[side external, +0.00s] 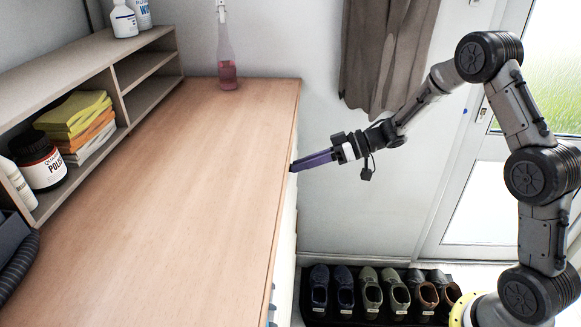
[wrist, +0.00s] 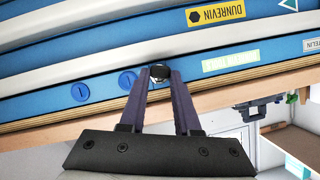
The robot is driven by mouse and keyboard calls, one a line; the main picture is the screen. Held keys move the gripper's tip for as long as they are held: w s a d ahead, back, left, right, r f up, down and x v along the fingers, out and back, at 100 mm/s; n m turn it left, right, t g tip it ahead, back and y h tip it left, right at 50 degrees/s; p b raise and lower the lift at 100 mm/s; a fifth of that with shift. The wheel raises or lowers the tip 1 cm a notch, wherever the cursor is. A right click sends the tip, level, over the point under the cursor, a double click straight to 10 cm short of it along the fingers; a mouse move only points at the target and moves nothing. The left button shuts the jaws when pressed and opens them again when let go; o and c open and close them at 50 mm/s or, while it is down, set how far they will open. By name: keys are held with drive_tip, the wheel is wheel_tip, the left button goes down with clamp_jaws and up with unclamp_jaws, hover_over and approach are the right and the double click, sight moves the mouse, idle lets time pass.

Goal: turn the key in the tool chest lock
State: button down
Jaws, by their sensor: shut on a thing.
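The tool chest shows in the wrist view as a blue front (wrist: 60,118) with pale horizontal bands, tilted in the picture. In the side view its wooden top (side external: 190,190) fills the left half, and its front is seen almost edge-on. My gripper (wrist: 160,75) has its two purple fingers closed on a small dark key head (wrist: 159,71) at the chest's front, near the wooden trim. The lock behind the key is hidden. In the side view my gripper (side external: 293,167) reaches the chest's front edge from the right, and the key cannot be made out there.
Two round blue discs (wrist: 127,80) sit left of the key in the wrist view. Stickers, including a yellow one (wrist: 216,13), mark the front. A bottle (side external: 227,70) and a shelf unit (side external: 150,62) stand on the chest top. Shoes (side external: 370,290) line the floor below.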

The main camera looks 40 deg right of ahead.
drive_tip(key=shift+w+m+g+y, duration=0.1)
drive_tip(key=shift+m+g+y, duration=0.3)
drive_tip(key=shift+m+y, duration=0.5)
drive_tip(key=shift+m, duration=0.3)
